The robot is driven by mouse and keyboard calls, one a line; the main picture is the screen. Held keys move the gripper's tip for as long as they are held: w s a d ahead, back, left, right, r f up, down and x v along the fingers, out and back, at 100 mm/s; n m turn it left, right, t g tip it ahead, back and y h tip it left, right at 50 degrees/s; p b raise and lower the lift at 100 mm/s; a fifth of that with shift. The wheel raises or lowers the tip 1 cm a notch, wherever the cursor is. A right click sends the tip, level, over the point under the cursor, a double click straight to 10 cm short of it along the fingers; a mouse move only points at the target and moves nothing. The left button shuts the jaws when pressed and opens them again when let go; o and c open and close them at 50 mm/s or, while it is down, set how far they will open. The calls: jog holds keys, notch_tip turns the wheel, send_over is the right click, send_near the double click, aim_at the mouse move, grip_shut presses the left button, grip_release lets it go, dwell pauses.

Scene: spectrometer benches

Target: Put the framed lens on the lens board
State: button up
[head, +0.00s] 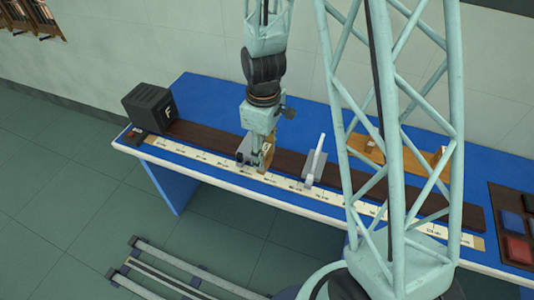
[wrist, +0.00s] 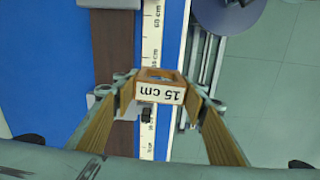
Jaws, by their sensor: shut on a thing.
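The framed lens (wrist: 160,88), a small wooden frame labelled "15 cm", is between the fingertips of my gripper (wrist: 158,93) in the wrist view. My gripper is shut on it, above the pale scale strip. In the head view my gripper (head: 262,160) points down at the middle-left of the bench, and the lens there is mostly hidden by the fingers. A grey block (head: 244,150) is close beside the gripper; I cannot tell whether the lens touches it. A tan wooden board (head: 362,148), likely the lens board, lies at the back right, partly behind my lattice column.
A dark rail (head: 205,137) runs along the blue bench (head: 205,95), with a scale strip (head: 190,154) in front. A black box marked F (head: 148,107) stands at left. A white upright plate (head: 317,155) stands right of my gripper. Coloured blocks (head: 515,225) are at far right.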

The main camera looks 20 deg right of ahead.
jog(key=w+r+m, duration=0.2)
jog(key=w+m, duration=0.6)
jog(key=w, duration=1.5)
jog(key=shift+r+m+b, duration=0.3)
jog(key=shift+r+b, duration=0.05)
jog(key=shift+b, duration=0.05)
